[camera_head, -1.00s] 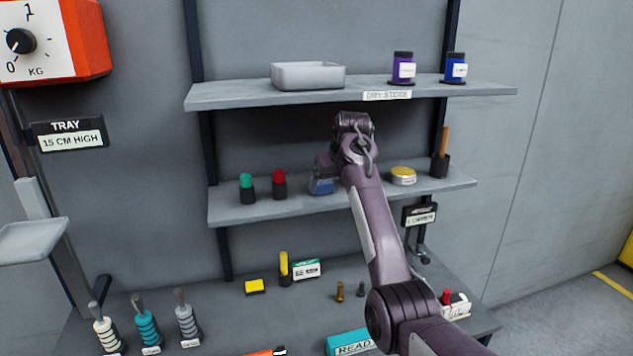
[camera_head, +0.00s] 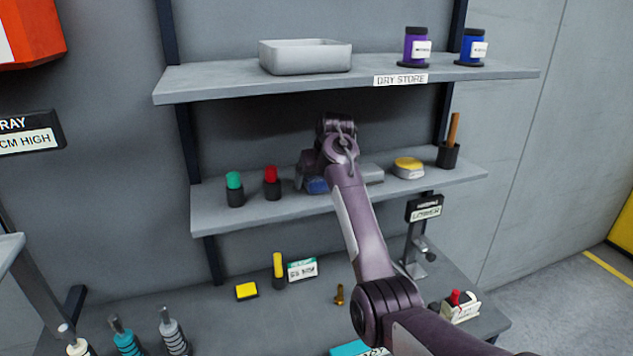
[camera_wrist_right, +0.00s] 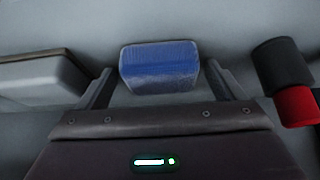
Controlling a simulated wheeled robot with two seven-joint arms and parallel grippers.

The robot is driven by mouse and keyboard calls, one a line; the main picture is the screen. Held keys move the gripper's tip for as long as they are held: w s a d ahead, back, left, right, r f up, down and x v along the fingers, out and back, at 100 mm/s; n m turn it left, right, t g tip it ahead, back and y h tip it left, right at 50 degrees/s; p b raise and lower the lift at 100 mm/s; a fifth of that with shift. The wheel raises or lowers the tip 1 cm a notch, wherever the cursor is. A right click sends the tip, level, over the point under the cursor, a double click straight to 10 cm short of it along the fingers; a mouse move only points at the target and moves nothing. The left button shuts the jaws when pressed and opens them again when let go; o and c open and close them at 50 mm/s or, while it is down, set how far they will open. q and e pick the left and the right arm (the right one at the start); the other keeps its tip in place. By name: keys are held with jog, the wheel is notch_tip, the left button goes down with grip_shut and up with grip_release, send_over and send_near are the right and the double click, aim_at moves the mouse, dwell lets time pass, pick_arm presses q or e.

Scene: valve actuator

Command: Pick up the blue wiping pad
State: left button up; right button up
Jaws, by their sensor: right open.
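The blue wiping pad (camera_wrist_right: 160,68) lies on the middle shelf (camera_head: 230,215). In the head view only a small part of the pad (camera_head: 317,185) shows beside my right gripper. In the right wrist view my right gripper (camera_wrist_right: 160,88) is open, with one finger on each side of the pad's near part. Gaps show between the pad and both fingers, so it is not held. In the head view my right arm hides the fingertips and part of the shelf. My left gripper is not in view.
A green-capped holder (camera_head: 235,190) and a red-capped holder (camera_head: 272,183) stand left of the pad. A grey box (camera_wrist_right: 40,78), a yellow-topped tin (camera_head: 409,168) and a brush pot (camera_head: 448,155) stand on its other side. The upper shelf (camera_head: 210,88) hangs above, bearing a tray (camera_head: 305,58).

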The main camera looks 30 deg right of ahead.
jog(key=shift+s+a, duration=0.1)
jog(key=shift+s, duration=0.1)
jog(key=shift+s+r, duration=0.15)
jog(key=shift+s, duration=0.05)
jog(key=shift+c, duration=1)
jog(key=shift+s+a+r, duration=0.1)
jog(key=shift+s, duration=0.05)
jog(key=shift+c, duration=1.3)
jog(key=c, duration=0.6)
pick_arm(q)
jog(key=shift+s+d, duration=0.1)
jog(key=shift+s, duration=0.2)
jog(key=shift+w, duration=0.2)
